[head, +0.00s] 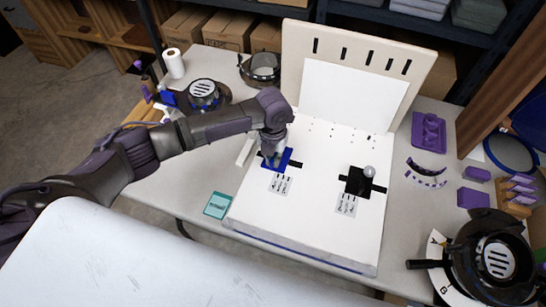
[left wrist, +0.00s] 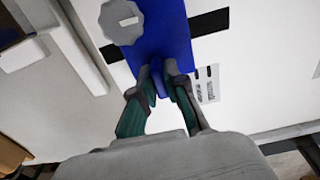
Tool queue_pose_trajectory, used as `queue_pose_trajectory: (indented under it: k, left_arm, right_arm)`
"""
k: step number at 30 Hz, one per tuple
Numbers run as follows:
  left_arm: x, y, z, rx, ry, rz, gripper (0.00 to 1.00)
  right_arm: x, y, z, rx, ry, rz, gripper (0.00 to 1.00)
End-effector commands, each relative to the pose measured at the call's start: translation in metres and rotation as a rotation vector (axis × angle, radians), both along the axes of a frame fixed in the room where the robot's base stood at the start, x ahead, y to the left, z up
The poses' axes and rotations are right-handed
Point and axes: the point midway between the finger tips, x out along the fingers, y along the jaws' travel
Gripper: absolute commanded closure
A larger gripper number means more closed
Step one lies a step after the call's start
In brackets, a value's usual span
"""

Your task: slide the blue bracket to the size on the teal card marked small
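The blue bracket (head: 284,159) sits on the white board (head: 310,225), across a black slot on its left side. It also shows in the left wrist view (left wrist: 172,38), with a grey knob (left wrist: 121,20) on it. My left gripper (head: 271,161) is over the bracket. In the left wrist view its fingers (left wrist: 160,78) are closed around a narrow blue tab at the bracket's near edge. A printed size label (head: 281,184) lies just below the bracket. The teal card (head: 217,205) lies left of the board; its writing is too small to read. My right gripper is not in view.
A black bracket (head: 357,183) with a grey knob sits in a slot farther right on the board, with its own label (head: 346,204). An upright pegboard (head: 357,75) stands behind. Purple parts (head: 428,132) and a black helmet-like object (head: 497,258) are at the right.

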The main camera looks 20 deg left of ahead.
Motion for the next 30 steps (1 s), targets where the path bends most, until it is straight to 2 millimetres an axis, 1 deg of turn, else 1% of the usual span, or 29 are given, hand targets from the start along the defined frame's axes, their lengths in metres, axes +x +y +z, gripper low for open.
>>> queue_pose_trajectory:
  k: [10,16,23,24,26,27,28,30]
  left_arm:
    - [0.0,-0.001,0.001,-0.001,-0.001,0.0,1.0]
    - [0.0,-0.018,0.002,-0.003,0.001,-0.001,1.0]
    - [0.0,-0.018,0.001,-0.003,0.0,0.0,1.0]
    - [0.0,-0.018,0.001,-0.003,0.0,0.0,0.81]
    - [0.0,-0.018,0.001,-0.002,0.0,0.0,0.71]
    - [0.0,-0.018,0.001,-0.002,0.0,0.0,0.65]
    - [0.0,-0.018,0.001,-0.002,0.0,0.0,0.62]
    - [0.0,-0.018,0.001,-0.002,0.0,0.0,0.62]
  right_arm:
    - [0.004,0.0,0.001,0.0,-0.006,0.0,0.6]
    - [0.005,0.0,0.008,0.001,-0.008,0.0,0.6]
    - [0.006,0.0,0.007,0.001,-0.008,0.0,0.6]
    - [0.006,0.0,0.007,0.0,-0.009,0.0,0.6]
    - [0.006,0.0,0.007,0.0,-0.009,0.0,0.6]
    - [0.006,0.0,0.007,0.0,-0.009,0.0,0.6]
    - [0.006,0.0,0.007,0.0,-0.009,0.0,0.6]
    - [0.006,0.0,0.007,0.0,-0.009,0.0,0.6]
